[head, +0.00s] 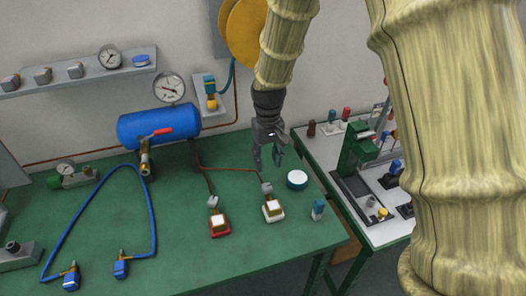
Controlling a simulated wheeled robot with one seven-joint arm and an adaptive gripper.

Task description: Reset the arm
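My gripper (268,160) hangs fingers down above the right part of the green table (175,251), at the end of my pale ribbed arm. Its two dark grey fingers look apart, with nothing seen between them. The exact height of the fingertips above the table is hard to tell.
A blue tank (159,126) with a red-handled valve and gauge stands at the back. A blue hose (65,231) loops across the table's left. A small blue-and-white item (318,209) is near the right edge. A white bench (347,205) with a green press adjoins on the right.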

